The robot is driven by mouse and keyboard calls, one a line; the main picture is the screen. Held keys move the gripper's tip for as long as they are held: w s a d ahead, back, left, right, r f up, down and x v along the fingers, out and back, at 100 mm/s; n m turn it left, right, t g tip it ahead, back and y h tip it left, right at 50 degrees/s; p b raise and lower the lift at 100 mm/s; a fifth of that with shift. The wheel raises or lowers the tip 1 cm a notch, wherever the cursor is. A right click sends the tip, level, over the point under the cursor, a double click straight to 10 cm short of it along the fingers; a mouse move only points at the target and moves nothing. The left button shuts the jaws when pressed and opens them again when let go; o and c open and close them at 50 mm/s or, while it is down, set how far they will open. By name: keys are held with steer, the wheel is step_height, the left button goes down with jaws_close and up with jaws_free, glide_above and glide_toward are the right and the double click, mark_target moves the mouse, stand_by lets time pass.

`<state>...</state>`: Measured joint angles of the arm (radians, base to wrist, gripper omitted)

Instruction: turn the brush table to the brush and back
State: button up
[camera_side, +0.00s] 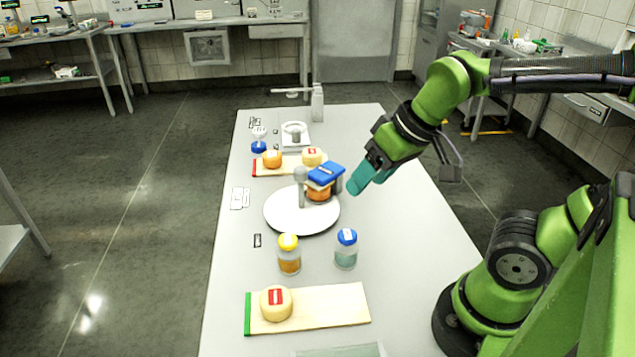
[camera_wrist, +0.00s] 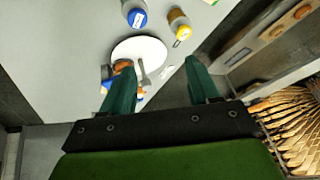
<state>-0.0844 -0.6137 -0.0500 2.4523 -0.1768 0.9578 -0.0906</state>
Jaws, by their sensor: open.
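The brush table is a white round disc (camera_side: 285,222) in the middle of the bench, also in the wrist view (camera_wrist: 148,46). A grey upright peg (camera_side: 300,187) stands toward its back left in the side view. An orange cheese wheel (camera_side: 318,194) sits at its back right, under or against the blue-topped brush (camera_side: 326,173); I cannot tell whether they touch. My gripper (camera_side: 362,181) is open and empty, above the bench to the right of the brush. In the wrist view, its teal fingers (camera_wrist: 160,85) stand wide apart; the left one partly hides the cheese and brush.
A yellow-lidded jar (camera_side: 289,257) and a blue-lidded jar (camera_side: 346,252) stand in front of the disc. A green-ended board (camera_side: 335,305) holds one cheese; a red-ended board (camera_side: 290,170) behind holds two. A scale (camera_side: 295,138) stands farther back. The bench's right side is clear.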

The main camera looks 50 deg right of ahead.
steer(key=w+d+f+n+g+h, duration=0.3)
steer(key=d+f+n+g+h, duration=0.15)
steer(key=f+n, duration=0.2)
steer(key=n+t+h, duration=0.8)
steer(key=n+h, duration=0.5)
steer(key=n, duration=0.6)
glide_above(299, 178)
steer(key=v, duration=0.3)
steer(key=shift+y, duration=0.25)
step_height(299, 178, down, 6)
steer(key=shift+a+r, duration=0.1)
steer(key=shift+f+x, duration=0.2)
steer(key=shift+x, duration=1.05)
steer(key=shift+f+x, duration=0.2)
steer(key=shift+x, duration=1.05)
steer(key=shift+c, duration=0.2)
steer(key=shift+s, duration=0.1)
jaws_close()
